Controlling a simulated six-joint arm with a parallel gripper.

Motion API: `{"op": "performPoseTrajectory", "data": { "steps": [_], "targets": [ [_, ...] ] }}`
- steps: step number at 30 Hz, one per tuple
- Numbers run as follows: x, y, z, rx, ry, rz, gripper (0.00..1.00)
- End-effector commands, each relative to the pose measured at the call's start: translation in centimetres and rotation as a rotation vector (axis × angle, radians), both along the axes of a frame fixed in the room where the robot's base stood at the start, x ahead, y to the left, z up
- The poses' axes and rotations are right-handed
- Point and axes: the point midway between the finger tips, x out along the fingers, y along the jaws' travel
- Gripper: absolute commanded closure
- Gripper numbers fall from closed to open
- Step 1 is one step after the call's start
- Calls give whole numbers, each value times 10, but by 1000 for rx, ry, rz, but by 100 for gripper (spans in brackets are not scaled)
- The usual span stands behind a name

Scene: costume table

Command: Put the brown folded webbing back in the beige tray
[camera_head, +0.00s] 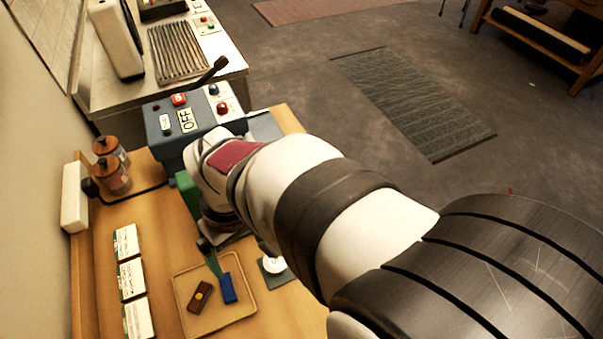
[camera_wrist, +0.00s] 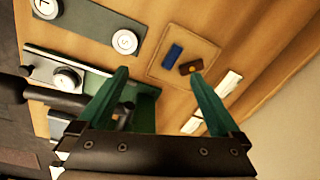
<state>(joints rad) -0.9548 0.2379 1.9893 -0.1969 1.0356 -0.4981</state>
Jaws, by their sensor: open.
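The beige tray (camera_head: 247,307) lies on the wooden table at the lower middle of the head view. A brown folded piece (camera_head: 200,296) with a yellow spot, which looks like the webbing, lies inside it on the left. A blue folded piece (camera_head: 228,288) lies beside it. The wrist view also shows the tray (camera_wrist: 154,71), with the brown piece (camera_wrist: 191,67) and the blue piece (camera_wrist: 172,53) inside. My gripper (camera_wrist: 160,75) is open and empty, its green fingers apart, above the table and clear of the brown piece. My arm hides part of the table in the head view.
White cards (camera_head: 130,278) lie left of the tray. A grey plate with a white round piece (camera_head: 274,264) is just right of it. A grey control box (camera_head: 160,125) and brown-lidded jars (camera_head: 113,177) stand behind. A green-edged container (camera_wrist: 145,105) shows between my fingers.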

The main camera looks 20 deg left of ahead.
Motion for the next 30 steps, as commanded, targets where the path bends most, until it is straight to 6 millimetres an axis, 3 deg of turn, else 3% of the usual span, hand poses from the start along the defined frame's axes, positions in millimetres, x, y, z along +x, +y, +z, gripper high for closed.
{"op": "performPoseTrajectory", "data": {
  "steps": [1, 2, 3, 4, 6, 9, 14, 30],
  "targets": [
    [19, -52, 20, 6, 13, -237, 0],
    [23, -86, 30, 4, 29, -396, 0],
    [21, -128, 40, 6, 48, -606, 0],
    [15, -155, 45, 7, 65, -756, 0],
    [-7, -206, 51, 13, 99, -1078, 0],
    [-40, -243, 50, 24, 141, -1413, 0],
    [-61, -257, 45, 32, 168, -1607, 0],
    [-61, -257, 45, 31, 168, -1604, 0]
  ]
}}
